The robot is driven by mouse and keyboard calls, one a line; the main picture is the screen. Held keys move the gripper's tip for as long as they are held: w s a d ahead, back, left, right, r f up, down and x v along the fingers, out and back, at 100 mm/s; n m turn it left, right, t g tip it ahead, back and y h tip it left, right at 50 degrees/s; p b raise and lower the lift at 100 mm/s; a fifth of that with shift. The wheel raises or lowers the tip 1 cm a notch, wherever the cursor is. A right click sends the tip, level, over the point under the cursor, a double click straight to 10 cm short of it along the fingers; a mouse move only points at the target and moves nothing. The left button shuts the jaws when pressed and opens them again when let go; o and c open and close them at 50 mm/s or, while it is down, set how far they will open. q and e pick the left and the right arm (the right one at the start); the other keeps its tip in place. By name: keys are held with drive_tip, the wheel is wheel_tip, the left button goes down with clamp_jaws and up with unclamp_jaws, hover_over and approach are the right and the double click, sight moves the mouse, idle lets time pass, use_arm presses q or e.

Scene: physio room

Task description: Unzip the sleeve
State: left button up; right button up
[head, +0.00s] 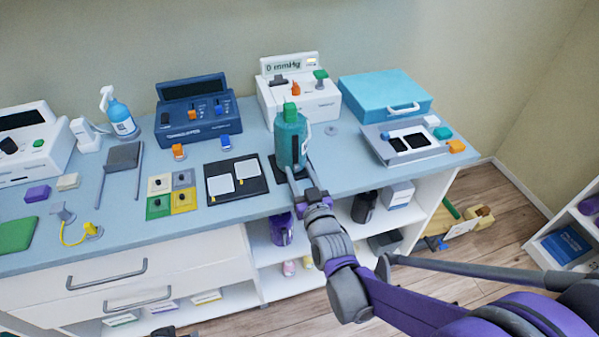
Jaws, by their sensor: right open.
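A teal sleeve (290,140) with a green top stands upright near the counter's front edge, on a dark mat. A thin pale loop shows along its right side; I cannot make out a zip or its slider. My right gripper (299,179) is open, with its two fingers pointing at the lower front of the sleeve. Its fingertips overlap the sleeve's base in the picture; I cannot tell whether they touch. A small dark piece at the bottom edge may be my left gripper (165,331), mostly cut off by the frame.
Left of the sleeve lies a black board (237,181) with two white panels. Behind stand a blue device (197,110) and a white mmHg device (297,100). A turquoise case (385,97) and a grey tray (372,140) are at the right. Counter between sleeve and tray is mostly clear.

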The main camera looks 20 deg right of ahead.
drive_tip(key=shift+w, duration=0.2)
clamp_jaws()
idle(1.4)
